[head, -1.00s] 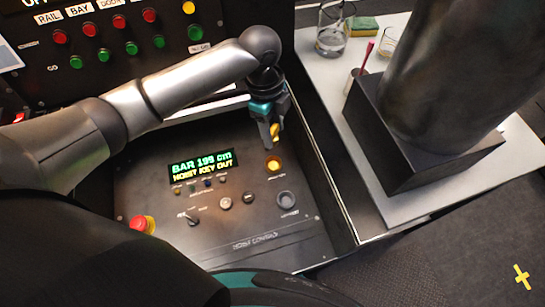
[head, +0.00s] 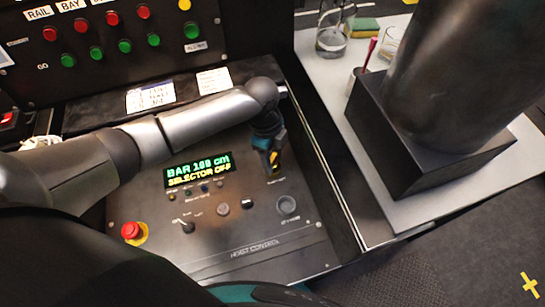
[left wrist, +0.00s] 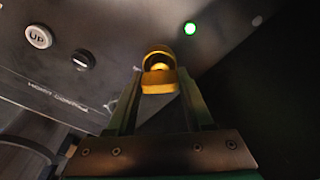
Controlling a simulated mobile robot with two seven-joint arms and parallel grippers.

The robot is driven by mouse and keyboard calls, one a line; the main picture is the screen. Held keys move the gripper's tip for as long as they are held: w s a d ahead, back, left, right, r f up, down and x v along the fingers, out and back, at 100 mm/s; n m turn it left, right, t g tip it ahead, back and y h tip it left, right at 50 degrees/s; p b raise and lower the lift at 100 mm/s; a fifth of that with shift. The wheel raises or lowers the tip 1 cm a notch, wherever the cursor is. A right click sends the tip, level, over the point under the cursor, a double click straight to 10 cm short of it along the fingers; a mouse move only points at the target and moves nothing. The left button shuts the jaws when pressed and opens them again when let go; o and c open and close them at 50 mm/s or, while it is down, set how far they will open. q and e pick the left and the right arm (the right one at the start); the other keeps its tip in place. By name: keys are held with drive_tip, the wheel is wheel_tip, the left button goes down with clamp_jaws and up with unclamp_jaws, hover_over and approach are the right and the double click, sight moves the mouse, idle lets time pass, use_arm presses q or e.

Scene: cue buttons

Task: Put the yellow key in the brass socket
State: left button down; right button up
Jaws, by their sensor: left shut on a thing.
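The yellow key (head: 275,158) is between the fingers of my left gripper (head: 272,162), which points down at the right part of the hoist panel. In the left wrist view the yellow key (left wrist: 160,82) shows between the two fingertips, with the brass socket (left wrist: 158,54) right behind it. The key meets the socket there and looks in line with it; how deep it sits I cannot tell. In the head view the gripper hides the socket. The panel display (head: 198,170) reads "SELECTOR OFF" on its lower line. My right gripper is not in view.
The panel also has a selector knob (head: 186,226), a round grey button (head: 287,204) and a red stop button (head: 131,231). A raised edge borders the panel at right; glassware (head: 333,35) stands beyond.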

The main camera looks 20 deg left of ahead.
use_arm(q)
drive_tip(key=shift+f, duration=0.1)
drive_tip(key=shift+c, duration=1.4)
unclamp_jaws()
wheel_tip(320, 180, up, 12)
drive_tip(key=a+p, duration=0.1)
drive_tip(key=p, duration=0.2)
drive_tip(key=shift+w+a, duration=0.15)
drive_tip(key=shift+a, duration=0.05)
